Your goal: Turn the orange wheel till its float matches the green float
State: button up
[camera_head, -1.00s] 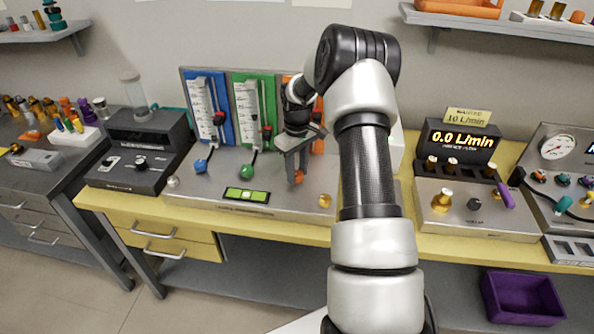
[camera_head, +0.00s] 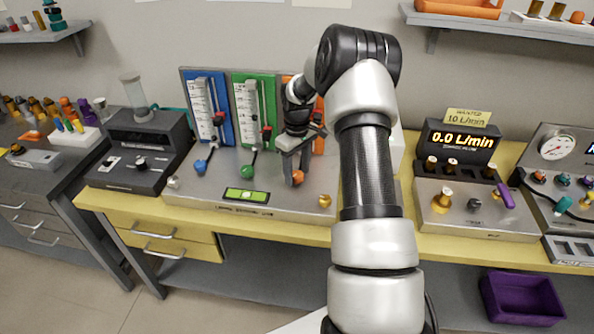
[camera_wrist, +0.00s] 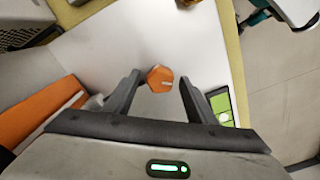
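The orange wheel (camera_head: 298,178) sits low on the front of the grey flow-meter stand (camera_head: 200,190). My gripper (camera_head: 295,165) reaches down over it from above. In the wrist view the orange wheel (camera_wrist: 160,78) shows between my two open fingertips, with a gap on each side. The orange panel (camera_head: 318,142) is mostly hidden behind my arm, so its float cannot be seen. The green panel (camera_head: 240,90) stands left of it, with its green wheel (camera_head: 247,172) below. Its float is too small to make out surely.
A blue panel (camera_head: 191,95) with a blue wheel (camera_head: 200,166) is further left. A green level vial (camera_head: 246,195) and a brass knob (camera_head: 325,201) lie near the stand's front. A 0.0 L/min display (camera_head: 462,140) stands to the right. A purple bin (camera_head: 522,297) is below.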

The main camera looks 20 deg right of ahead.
notch_tip(320, 180, up, 17)
jog(key=shift+r+p, duration=0.2)
jog(key=shift+p, duration=0.1)
dwell(0.3)
dwell(0.3)
notch_tip(320, 180, up, 10)
jog(key=t+p, duration=0.1)
jog(key=p, duration=0.1)
send_over(297, 174)
jog(key=s+a, duration=0.5)
jog(key=a, duration=0.1)
jog(key=s+a+r+m+t+h, duration=0.1)
jog(key=s+a+r+m, duration=0.1)
jog(key=s+a+r, duration=0.3)
jog(key=s+a+r+m+t+p, duration=0.1)
jog(key=s+a+p, duration=0.1)
jog(key=s, duration=0.9)
jog(key=s+a+r+m+t+y+p, duration=0.1)
jog(key=s+a, duration=0.3)
jog(key=s, duration=0.6)
jog(key=shift+s+r+m+t+p, duration=0.35)
jog(key=shift+r+m+t+p, duration=0.1)
jog(key=shift+t, duration=0.35)
